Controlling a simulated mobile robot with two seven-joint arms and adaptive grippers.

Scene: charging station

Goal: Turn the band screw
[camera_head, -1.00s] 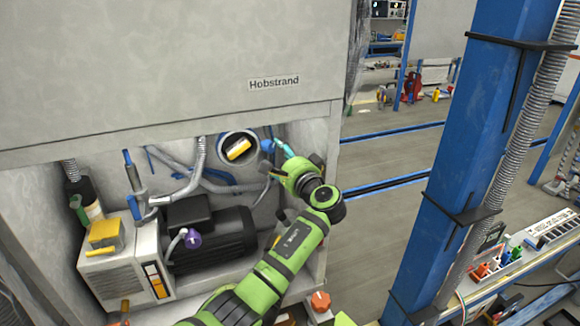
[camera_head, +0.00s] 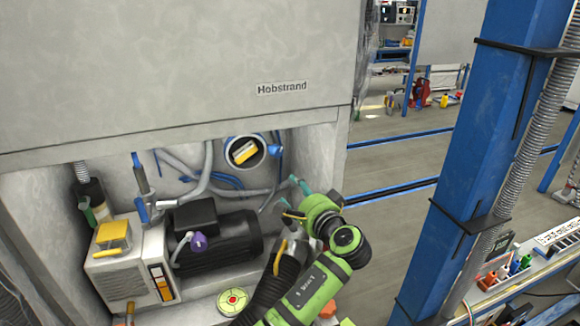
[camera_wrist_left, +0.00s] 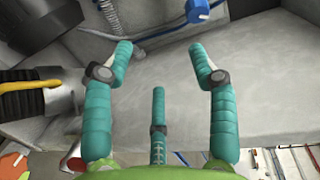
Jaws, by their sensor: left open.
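I cannot tell for sure which part is the band screw. A round duct mouth (camera_head: 245,152) with blue pieces at its rim and a yellow-and-white thing inside is in the back of the cabinet bay. A blue fitting (camera_head: 142,211) sits on the upright pipe at the left. My left gripper (camera_head: 303,187) is at the right side of the bay, below and right of the duct mouth. In the left wrist view it (camera_wrist_left: 162,48) is open, its teal fingers apart with nothing between them. A blue block (camera_wrist_left: 197,8) shows beyond the fingers. My right gripper is not in view.
A black motor (camera_head: 225,238) and a white box (camera_head: 125,270) with a yellow top piece (camera_head: 112,236) fill the bay's left. A purple knob (camera_head: 199,242) is at the motor. A red-and-green disc (camera_head: 233,301) lies in front. A blue post (camera_head: 480,130) stands right.

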